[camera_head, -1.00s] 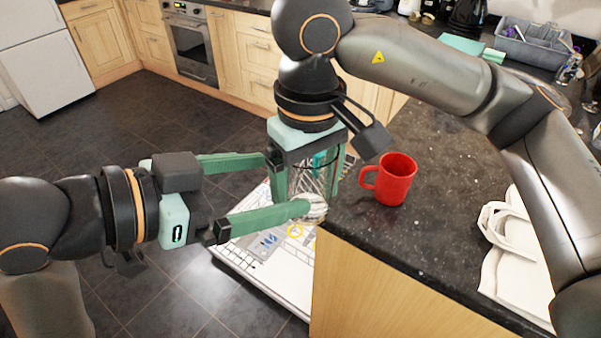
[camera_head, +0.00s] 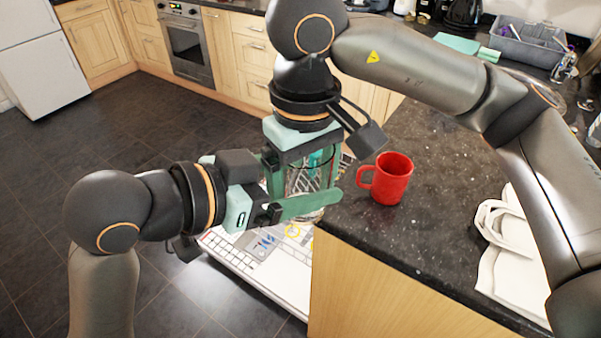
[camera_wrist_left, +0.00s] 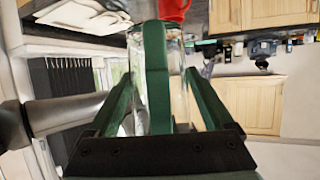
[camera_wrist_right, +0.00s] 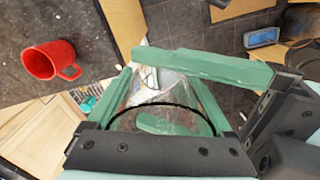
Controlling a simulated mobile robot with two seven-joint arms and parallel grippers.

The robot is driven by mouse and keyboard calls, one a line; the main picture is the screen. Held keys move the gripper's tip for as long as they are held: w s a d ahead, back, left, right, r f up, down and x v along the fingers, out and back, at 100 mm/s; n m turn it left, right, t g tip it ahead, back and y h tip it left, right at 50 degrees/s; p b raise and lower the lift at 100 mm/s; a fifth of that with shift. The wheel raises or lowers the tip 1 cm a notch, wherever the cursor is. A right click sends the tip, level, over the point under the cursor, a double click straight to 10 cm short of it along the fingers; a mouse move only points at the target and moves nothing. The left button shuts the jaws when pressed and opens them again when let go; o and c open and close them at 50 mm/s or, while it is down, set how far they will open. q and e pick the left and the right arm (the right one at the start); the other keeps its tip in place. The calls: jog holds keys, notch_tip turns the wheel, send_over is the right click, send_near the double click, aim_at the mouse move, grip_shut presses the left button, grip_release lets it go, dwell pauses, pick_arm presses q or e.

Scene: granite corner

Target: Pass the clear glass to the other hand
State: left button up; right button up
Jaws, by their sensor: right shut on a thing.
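The clear glass (camera_head: 306,181) is upright in my right gripper (camera_head: 302,190), which points down with its fingers shut on the glass's sides. My left gripper (camera_head: 322,186) comes in level from the left, its fingers spread on either side of the glass; its near finger crosses in front of the lower part. In the left wrist view the glass (camera_wrist_left: 179,98) stands between the left fingers, partly hidden by a right-gripper finger. In the right wrist view I look into the glass (camera_wrist_right: 165,88) from above, and a left finger crosses beyond its rim. The left far finger is mostly hidden in the head view.
A red mug (camera_head: 390,180) stands on the dark granite counter (camera_head: 430,220), close right of the grippers. A white cloth-like item (camera_head: 505,240) lies further right. A grey bin (camera_head: 530,42) is at the back. Below the glass is an open dishwasher door (camera_head: 275,275).

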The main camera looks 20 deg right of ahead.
pick_arm(q)
jog(key=shift+w+a, duration=0.15)
jog(key=shift+w, duration=0.15)
jog(key=c, duration=0.9)
pick_arm(e)
jog(key=shift+s, duration=0.1)
pick_arm(q)
jog(key=shift+c, duration=0.2)
pick_arm(e)
jog(key=o, duration=1.3)
pick_arm(q)
jog(key=shift+s, duration=0.1)
